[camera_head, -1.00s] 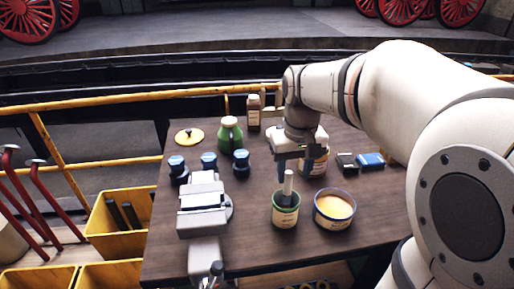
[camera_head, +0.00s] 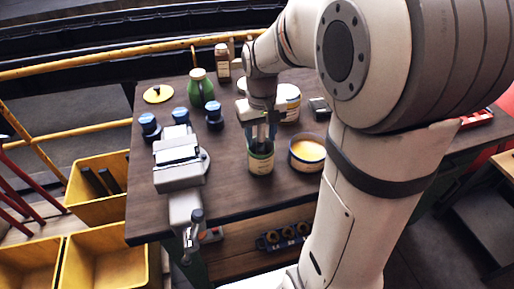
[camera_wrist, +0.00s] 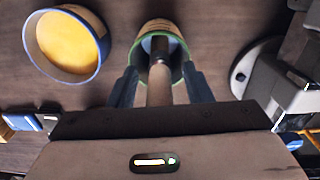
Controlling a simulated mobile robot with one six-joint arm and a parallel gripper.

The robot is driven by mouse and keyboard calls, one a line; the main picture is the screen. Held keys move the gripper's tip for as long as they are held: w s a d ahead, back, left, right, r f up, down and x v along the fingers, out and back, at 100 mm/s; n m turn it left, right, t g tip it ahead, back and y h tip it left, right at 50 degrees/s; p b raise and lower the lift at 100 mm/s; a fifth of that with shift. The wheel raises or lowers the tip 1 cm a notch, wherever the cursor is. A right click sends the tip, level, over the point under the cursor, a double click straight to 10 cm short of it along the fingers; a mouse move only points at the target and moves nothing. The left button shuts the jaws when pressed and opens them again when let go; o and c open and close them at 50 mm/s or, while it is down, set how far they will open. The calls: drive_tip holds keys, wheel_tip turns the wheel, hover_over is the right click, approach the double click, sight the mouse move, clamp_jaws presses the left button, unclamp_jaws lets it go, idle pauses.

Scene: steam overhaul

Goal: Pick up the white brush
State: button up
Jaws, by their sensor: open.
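The white brush (camera_wrist: 159,88) stands handle up in a small green-rimmed can (camera_head: 261,163). Its pale handle points toward the wrist camera, and a darker section shows at the can's mouth. My gripper (camera_head: 262,132) is above the can in the head view, with its fingers down around the handle. In the wrist view, the open fingers of my gripper (camera_wrist: 160,82) lie on either side of the handle, with a gap on each side. The brush's lower end is hidden inside the can, and my gripper hides most of the handle in the head view.
A blue-rimmed tub of yellow stuff (camera_head: 307,151) stands close beside the can. A grey vise (camera_head: 178,165) is to the left, with several blue-capped jars (camera_head: 214,116) behind it. A green bottle (camera_head: 201,91) stands farther back on the wooden table (camera_head: 232,205).

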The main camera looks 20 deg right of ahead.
drive_tip(key=shift+c, duration=0.2)
clamp_jaws()
drive_tip(key=shift+r, duration=0.15)
